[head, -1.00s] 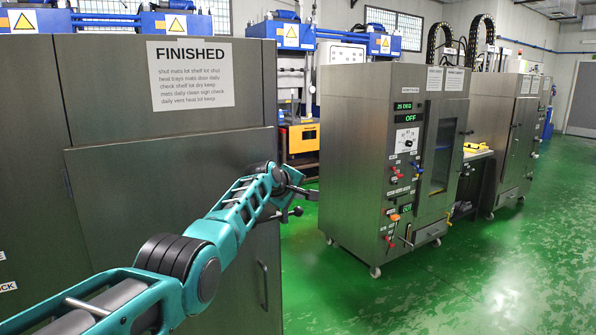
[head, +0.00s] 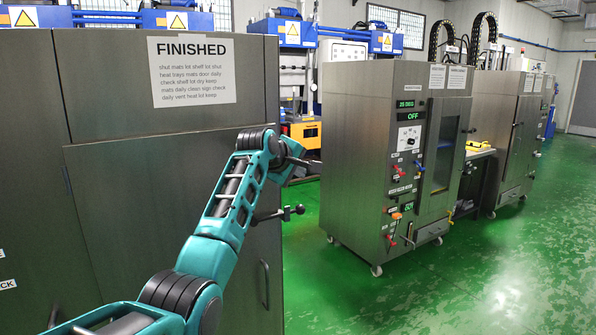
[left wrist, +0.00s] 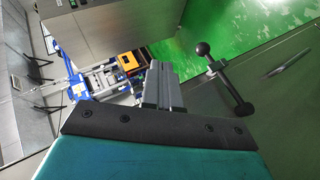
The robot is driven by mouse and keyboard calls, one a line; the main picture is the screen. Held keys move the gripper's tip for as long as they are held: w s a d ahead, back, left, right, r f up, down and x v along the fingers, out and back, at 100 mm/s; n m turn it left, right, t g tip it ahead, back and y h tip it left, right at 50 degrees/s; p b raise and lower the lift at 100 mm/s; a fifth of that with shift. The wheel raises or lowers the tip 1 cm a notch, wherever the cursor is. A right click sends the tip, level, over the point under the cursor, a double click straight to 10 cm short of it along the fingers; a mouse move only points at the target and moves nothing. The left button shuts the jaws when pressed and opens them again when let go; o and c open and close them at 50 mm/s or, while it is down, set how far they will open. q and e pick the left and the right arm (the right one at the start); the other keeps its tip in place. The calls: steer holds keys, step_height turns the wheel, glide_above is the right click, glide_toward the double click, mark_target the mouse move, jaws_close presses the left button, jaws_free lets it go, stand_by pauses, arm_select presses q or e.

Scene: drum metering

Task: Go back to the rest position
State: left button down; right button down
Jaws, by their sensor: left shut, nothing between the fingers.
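My left arm comes in from the lower left in the head view, in front of the grey metal cabinet (head: 170,190) marked FINISHED. My left gripper (head: 308,162) is at its end, beside the cabinet's right edge, pointing right. In the left wrist view the gripper's fingers (left wrist: 160,72) are together with nothing between them. A black lever with a ball end (head: 292,212) sticks out at the cabinet's right side, below the gripper and apart from it. The lever also shows in the left wrist view (left wrist: 222,75), right of the fingers. My right gripper is not in view.
A grey oven-like cabinet on casters (head: 360,160), with knobs and displays, stands to the right. Blue machines (head: 295,35) stand behind. The FINISHED cabinet's door has a bar handle (head: 265,283). The green floor (head: 480,270) at the right is clear.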

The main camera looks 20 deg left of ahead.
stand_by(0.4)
arm_select(q)
steer(key=s+d+f+m, duration=0.1)
steer(key=s+f+m, duration=0.45)
steer(key=f, duration=0.95)
steer(key=s+d+f+m, duration=0.1)
steer(key=s+f+m, duration=0.1)
steer(key=s+f, duration=0.95)
steer(key=s+d+f+m, duration=0.2)
steer(key=s+f, duration=0.2)
steer(key=s, duration=0.4)
steer(key=s+d+f+m, duration=0.3)
steer(key=s+f, duration=0.2)
steer(key=s, duration=0.4)
steer(key=s+d+f+m+g+h, duration=0.1)
steer(key=s+d+f+m, duration=0.1)
steer(key=s, duration=0.7)
step_height(320, 180, down, 2)
steer(key=shift+s+d+f+m, duration=0.15)
steer(key=shift+s+m, duration=0.05)
steer(key=shift+m, duration=0.55)
